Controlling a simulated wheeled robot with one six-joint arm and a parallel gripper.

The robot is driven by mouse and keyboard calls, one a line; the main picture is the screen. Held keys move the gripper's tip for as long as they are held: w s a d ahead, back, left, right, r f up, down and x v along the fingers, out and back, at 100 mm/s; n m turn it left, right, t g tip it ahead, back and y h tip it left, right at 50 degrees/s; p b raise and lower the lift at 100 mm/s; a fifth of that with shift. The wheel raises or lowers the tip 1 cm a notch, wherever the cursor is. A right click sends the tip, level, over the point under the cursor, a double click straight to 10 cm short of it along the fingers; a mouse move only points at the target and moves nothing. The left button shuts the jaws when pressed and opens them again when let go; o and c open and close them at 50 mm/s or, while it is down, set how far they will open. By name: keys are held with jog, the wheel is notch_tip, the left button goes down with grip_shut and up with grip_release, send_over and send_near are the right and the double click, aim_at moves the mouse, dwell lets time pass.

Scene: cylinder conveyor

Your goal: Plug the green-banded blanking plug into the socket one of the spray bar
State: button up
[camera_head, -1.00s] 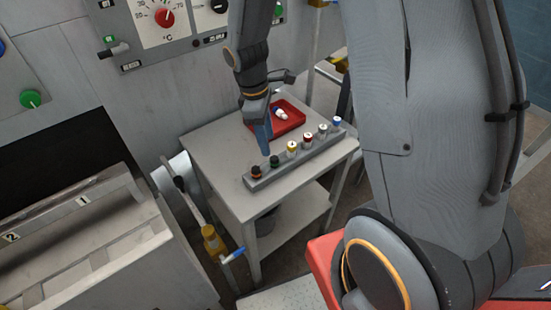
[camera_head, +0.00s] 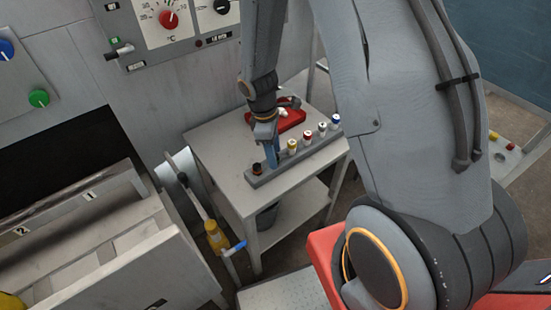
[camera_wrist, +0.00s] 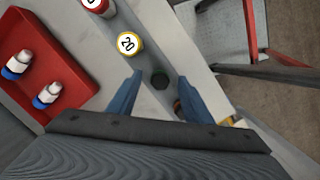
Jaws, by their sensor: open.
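The label 1 (camera_head: 88,195) is on a rail in the trough-like unit at left, with label 2 (camera_head: 20,231) further left. I cannot make out the socket opening.
The grey rack (camera_wrist: 185,60) also holds a yellow-banded plug (camera_wrist: 129,43), a red-banded plug (camera_head: 308,136) and others close by. A red tray (camera_wrist: 62,68) with two white-and-blue pieces lies beside it on the table (camera_head: 222,160). A yellow-and-blue valve (camera_head: 217,238) stands between table and trough.

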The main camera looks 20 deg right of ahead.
jog(key=shift+c, duration=0.5)
jog(key=c, duration=1)
jog(key=shift+c, duration=0.3)
jog(key=shift+r, duration=0.1)
